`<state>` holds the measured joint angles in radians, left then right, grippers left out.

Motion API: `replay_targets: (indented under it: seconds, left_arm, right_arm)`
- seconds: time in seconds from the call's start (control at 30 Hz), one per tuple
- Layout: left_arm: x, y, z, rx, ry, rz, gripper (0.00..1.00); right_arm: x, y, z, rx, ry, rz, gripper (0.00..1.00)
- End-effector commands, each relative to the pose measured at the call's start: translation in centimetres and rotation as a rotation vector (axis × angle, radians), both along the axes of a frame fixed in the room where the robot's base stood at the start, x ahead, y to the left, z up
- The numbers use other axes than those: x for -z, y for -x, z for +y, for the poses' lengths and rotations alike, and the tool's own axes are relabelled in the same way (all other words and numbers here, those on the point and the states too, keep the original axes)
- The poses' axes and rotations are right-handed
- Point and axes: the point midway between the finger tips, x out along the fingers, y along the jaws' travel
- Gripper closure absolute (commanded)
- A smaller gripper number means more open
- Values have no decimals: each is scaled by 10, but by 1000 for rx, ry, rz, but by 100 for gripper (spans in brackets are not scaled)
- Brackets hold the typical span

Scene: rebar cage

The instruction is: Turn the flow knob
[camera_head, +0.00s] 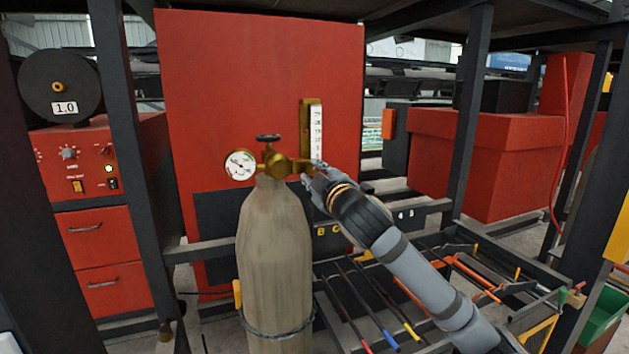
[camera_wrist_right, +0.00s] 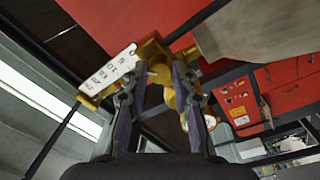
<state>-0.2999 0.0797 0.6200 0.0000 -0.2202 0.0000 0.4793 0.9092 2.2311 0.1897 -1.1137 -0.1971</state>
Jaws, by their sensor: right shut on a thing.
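A tall tan gas cylinder (camera_head: 275,265) stands upright, with a brass regulator (camera_head: 280,165) on top. The regulator carries a round white gauge (camera_head: 240,165) on the left and an upright flow meter with a white scale (camera_head: 316,132) on the right. My right gripper (camera_head: 313,178) is at the foot of the flow meter. In the right wrist view its fingers stand on both sides of the brass flow knob (camera_wrist_right: 160,77) and are shut on it. In the head view the gripper mostly hides the knob. My left gripper is not in view.
A dark handwheel (camera_head: 268,138) tops the cylinder valve. A red panel (camera_head: 230,80) stands behind, and a red machine with a reel (camera_head: 60,85) is at left. Dark frame posts flank the cylinder. A rack of rods (camera_head: 375,310) lies low at right.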

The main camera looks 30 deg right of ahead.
Motion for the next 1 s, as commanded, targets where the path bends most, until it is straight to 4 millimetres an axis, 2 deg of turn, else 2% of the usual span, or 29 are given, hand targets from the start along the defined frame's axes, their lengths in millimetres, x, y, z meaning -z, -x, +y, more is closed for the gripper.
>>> replay_targets:
  seconds: [0.5,1.0]
  left_arm:
    - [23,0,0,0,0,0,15]
    - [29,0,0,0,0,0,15]
  right_arm:
    - [3,-1,1,-1,-399,-92,100]
    - [3,-1,1,1,-531,-121,100]
